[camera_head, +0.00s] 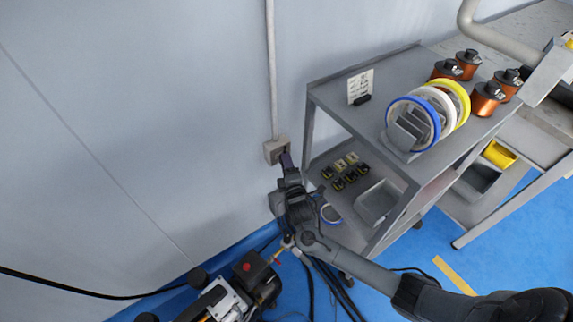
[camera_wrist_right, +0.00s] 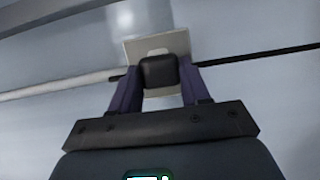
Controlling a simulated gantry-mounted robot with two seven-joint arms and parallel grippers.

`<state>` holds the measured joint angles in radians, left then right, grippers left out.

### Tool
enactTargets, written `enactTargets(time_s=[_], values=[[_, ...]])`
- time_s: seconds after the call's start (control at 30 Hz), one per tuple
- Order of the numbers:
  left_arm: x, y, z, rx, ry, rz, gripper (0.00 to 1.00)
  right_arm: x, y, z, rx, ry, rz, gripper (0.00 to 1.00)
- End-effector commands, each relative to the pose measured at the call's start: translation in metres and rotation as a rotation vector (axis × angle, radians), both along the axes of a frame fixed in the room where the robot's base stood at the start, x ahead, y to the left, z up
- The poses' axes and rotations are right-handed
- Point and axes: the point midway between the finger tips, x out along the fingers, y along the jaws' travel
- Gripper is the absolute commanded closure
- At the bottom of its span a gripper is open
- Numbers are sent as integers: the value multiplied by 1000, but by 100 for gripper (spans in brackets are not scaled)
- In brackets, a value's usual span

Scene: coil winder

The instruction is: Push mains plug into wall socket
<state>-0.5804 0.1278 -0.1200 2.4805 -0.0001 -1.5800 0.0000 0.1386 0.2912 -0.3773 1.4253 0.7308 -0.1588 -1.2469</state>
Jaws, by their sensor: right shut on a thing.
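The wall socket (camera_head: 272,150) is a small grey-beige box on the wall at the lower end of a vertical conduit. My right gripper (camera_head: 286,158) reaches it from below, its fingertips right at the socket. In the right wrist view my right gripper (camera_wrist_right: 154,84) has its two purple fingers on either side of the black mains plug (camera_wrist_right: 160,72) and is shut on it. The plug is in front of the pale socket plate (camera_wrist_right: 133,52). Its pins are hidden, so I cannot tell how far it sits in the socket. My left gripper is not in view.
A grey shelf cart (camera_head: 375,128) stands right of the socket, with wire spools (camera_head: 412,124) and copper coils (camera_head: 487,98) on top. A machine with a red button (camera_head: 247,267) and dark cables are on the blue floor below. The wall left of the socket is clear.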

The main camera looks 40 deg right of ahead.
Motion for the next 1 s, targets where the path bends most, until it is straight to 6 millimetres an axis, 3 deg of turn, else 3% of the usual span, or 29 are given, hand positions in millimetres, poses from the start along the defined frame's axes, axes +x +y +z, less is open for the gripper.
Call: enactTargets(time_s=[1.0], values=[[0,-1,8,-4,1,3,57,0,0,2,-1,-4,1,78]])
